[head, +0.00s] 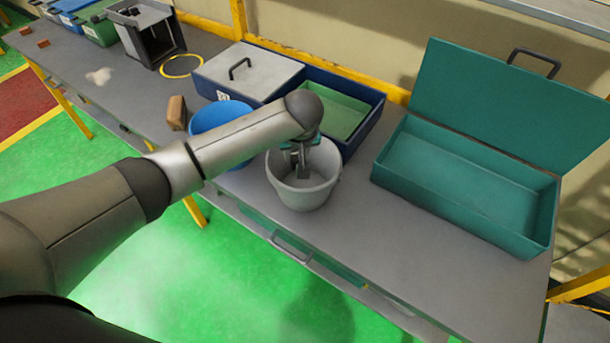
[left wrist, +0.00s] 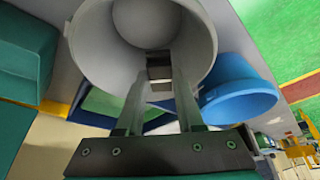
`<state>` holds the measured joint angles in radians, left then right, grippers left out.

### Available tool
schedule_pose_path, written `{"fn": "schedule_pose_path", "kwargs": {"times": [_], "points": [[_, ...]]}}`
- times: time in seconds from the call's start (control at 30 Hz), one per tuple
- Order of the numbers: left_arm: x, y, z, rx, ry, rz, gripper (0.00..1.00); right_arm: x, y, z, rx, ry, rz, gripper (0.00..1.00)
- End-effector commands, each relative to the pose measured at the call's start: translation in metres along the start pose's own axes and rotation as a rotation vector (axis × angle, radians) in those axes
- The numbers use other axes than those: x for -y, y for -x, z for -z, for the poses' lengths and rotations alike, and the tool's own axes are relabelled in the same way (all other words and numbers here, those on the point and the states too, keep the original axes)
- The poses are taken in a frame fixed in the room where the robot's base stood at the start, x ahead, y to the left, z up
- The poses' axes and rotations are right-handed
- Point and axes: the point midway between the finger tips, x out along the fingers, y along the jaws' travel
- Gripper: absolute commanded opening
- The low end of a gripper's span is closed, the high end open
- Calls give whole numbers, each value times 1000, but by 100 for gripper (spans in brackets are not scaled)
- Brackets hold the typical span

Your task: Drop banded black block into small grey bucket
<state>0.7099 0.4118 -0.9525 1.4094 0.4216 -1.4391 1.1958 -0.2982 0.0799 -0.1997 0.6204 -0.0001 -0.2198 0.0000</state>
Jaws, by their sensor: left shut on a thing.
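The small grey bucket (head: 318,192) stands near the front edge of the workbench. My left gripper (head: 300,170) points down over its mouth, with the fingertips at or inside the rim. In the left wrist view the bucket (left wrist: 92,48) opens in front of the fingers. There my left gripper (left wrist: 160,66) is shut on a small block (left wrist: 160,73), the banded black block, which shows a dark strip and a paler face. The fingers hide most of the block in the head view. My right gripper is out of view.
A blue bucket (head: 212,115) stands left of the grey one. Behind is a dark blue box (head: 372,110) with a grey lid (head: 250,70). An open teal toolbox (head: 460,185) lies to the right. A brown block (head: 176,112) stands farther left.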

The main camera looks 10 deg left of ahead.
Motion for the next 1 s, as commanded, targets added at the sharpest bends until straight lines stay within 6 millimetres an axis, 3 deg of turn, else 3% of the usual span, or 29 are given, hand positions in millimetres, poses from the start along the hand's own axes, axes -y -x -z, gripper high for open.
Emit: {"fn": "schedule_pose_path", "kwargs": {"times": [0.13, 0.17, 0.47, 0.77, 1.0], "points": [[0, 1, 1, -1, 0, 0, 0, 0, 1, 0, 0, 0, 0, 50], [0, 1, 1, -1, 0, -1, 37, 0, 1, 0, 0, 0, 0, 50], [0, 1, 1, -1, 0, 0, 71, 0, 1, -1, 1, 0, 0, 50], [0, 2, 0, 0, 0, -1, 71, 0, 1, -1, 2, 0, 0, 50], [-1, 27, 1, -2, 0, -3, 71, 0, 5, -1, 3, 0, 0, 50]]}}
